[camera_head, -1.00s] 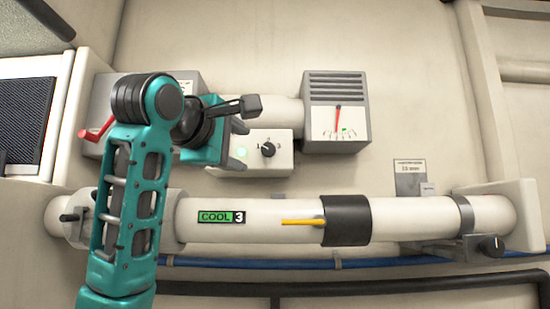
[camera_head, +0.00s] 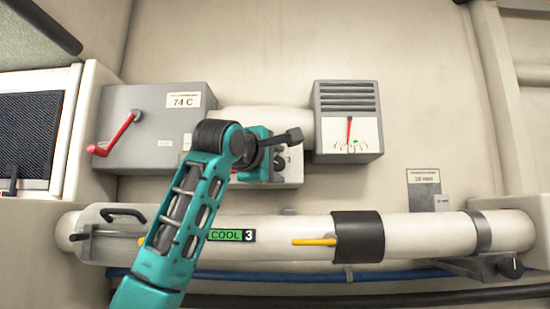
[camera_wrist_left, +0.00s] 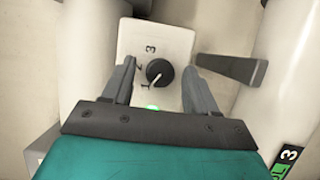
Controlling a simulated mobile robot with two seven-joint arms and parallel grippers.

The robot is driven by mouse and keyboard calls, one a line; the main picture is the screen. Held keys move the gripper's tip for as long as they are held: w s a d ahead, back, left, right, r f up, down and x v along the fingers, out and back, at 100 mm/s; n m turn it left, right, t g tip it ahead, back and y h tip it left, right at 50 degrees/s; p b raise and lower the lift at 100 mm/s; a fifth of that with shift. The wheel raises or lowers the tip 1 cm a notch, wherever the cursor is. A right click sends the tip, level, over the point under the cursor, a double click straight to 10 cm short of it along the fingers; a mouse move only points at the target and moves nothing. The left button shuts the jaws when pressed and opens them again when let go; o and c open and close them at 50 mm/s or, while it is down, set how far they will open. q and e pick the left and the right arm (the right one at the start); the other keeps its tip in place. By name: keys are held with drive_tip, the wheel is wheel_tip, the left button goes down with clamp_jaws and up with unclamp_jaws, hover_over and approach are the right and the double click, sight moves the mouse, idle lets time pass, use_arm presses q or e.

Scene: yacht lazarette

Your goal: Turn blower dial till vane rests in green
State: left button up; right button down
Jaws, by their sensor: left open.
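The blower dial (camera_wrist_left: 161,73) is a round black knob on a white panel (camera_wrist_left: 178,42) numbered 1 to 3. In the left wrist view its white mark points toward the 1. My left gripper (camera_wrist_left: 161,68) is open, with one finger on each side of the dial; I cannot tell whether they touch it. In the head view my left gripper (camera_head: 285,163) hides the dial. The gauge (camera_head: 347,120) has a red vane (camera_head: 349,129) standing about upright, and a small green patch (camera_head: 355,141) just right of its lower end.
A grey box (camera_head: 150,145) with a red lever (camera_head: 119,134) and a 74 C label is at left. Below runs a white pipe (camera_head: 280,232) with a COOL 3 plate, yellow lever (camera_head: 314,241) and black band (camera_head: 358,237). A dark bar (camera_wrist_left: 230,68) lies right of the gripper.

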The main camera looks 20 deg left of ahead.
use_arm(q)
drive_tip(key=shift+w, duration=0.2)
drive_tip(key=shift+c, duration=0.2)
drive_tip(key=c, duration=1)
drive_tip(key=shift+m, duration=0.4)
drive_tip(key=m+g, duration=0.1)
drive_tip(key=m, duration=0.1)
drive_tip(key=m+g, duration=0.1)
drive_tip(key=m, duration=0.1)
drive_tip(key=shift+d+r+m+y, duration=0.15)
drive_tip(key=shift+m+y, duration=0.15)
drive_tip(key=shift+y, duration=0.1)
drive_tip(key=m+g+y, duration=0.1)
drive_tip(key=m, duration=0.1)
drive_tip(key=m+y, duration=0.1)
drive_tip(key=m, duration=0.1)
drive_tip(key=shift+r+g, duration=0.1)
drive_tip(key=shift+g, duration=0.3)
